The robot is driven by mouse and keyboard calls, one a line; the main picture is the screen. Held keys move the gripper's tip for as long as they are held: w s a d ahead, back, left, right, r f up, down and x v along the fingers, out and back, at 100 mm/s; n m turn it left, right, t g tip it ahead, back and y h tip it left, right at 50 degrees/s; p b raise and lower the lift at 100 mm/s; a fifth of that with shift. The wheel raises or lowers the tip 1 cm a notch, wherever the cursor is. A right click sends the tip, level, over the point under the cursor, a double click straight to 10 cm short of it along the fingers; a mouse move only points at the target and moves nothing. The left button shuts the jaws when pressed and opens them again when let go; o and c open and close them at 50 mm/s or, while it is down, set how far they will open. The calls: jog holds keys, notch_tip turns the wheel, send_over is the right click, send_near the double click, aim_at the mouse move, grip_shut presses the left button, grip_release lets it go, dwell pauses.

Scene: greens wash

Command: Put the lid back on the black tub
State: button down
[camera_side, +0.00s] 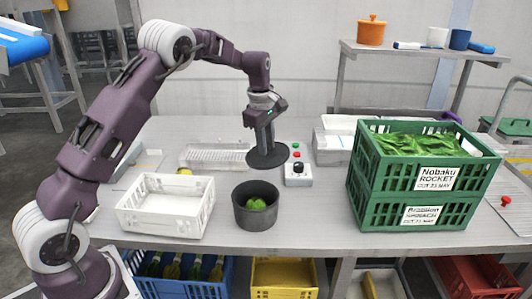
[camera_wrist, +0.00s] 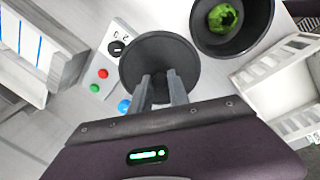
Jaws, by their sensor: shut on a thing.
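The black tub (camera_side: 241,213) stands open on the table, with a green leafy thing (camera_side: 257,204) inside. The tub also shows at the top of the wrist view (camera_wrist: 262,40). The round black lid (camera_side: 277,158) is held by my gripper (camera_side: 266,146), behind and slightly right of the tub in the side view and apart from it. In the wrist view the fingers (camera_wrist: 160,88) are shut on the middle of the lid (camera_wrist: 140,52), which looks about level.
A white crate (camera_side: 150,217) stands left of the tub, and stacked green crates (camera_side: 412,208) of leaves stand right. A control box with buttons (camera_side: 299,175) is close beside the lid. Bare table shows around the tub.

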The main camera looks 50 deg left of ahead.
jog(key=s+d+r+n+g, duration=0.3)
jog(key=s+d+n, duration=0.45)
jog(key=s, duration=0.25)
jog(key=shift+n+y, duration=0.25)
jog(key=shift+y, duration=0.05)
jog(key=shift+f, duration=3.1)
jog(key=shift+f, duration=0.15)
jog(key=c, duration=1.2)
grip_release()
jog(key=shift+o, duration=0.2)
jog(key=o, duration=0.5)
